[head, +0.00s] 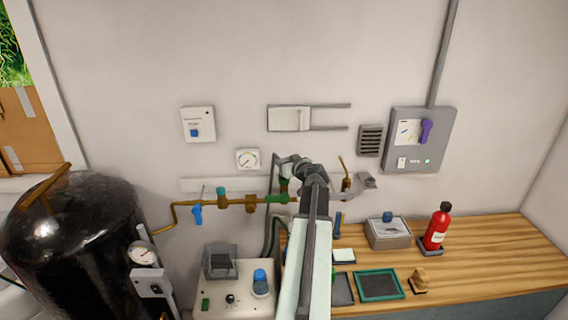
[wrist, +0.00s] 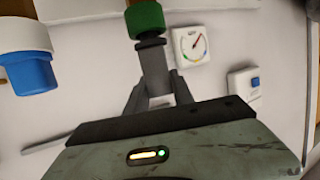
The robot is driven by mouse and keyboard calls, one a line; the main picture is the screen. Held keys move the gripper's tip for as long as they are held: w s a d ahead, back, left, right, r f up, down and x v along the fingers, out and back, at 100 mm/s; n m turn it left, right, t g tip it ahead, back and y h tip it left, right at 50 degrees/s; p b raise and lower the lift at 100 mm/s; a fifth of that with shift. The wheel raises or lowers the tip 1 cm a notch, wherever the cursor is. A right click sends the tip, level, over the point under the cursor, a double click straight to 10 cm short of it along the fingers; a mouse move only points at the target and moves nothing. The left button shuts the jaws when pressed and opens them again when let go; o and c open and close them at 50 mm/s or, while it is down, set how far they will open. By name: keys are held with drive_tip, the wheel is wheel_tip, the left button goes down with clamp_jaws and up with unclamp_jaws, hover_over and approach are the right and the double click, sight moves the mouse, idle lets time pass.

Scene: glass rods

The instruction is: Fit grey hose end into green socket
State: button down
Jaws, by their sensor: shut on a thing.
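In the wrist view a green ring-like piece (wrist: 145,18), which looks like this socket, is at the top edge. My gripper (wrist: 155,98) is shut on the grey hose end (wrist: 154,64). The grey end points at the green piece and appears to meet it. I cannot tell whether it is inside or only against it. My arm and jaws hide much of the joint in the head view.
A brass pipe (head: 236,202) with a blue-handled valve (head: 197,214) runs along the wall to the left. A wooden bench (head: 466,262) holds a red bottle (head: 437,230) and trays at right.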

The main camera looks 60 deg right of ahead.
drive_tip(key=shift+f+b, duration=0.45)
drive_tip(key=shift+f, duration=0.05)
drive_tip(key=c, duration=1.4)
unclamp_jaws()
drive_tip(key=shift+o, duration=0.2)
drive_tip(key=shift+s, duration=0.1)
drive_tip(key=p+v, duration=0.3)
drive_tip(key=v, duration=0.8)
drive_tip(key=shift+r, duration=0.1)
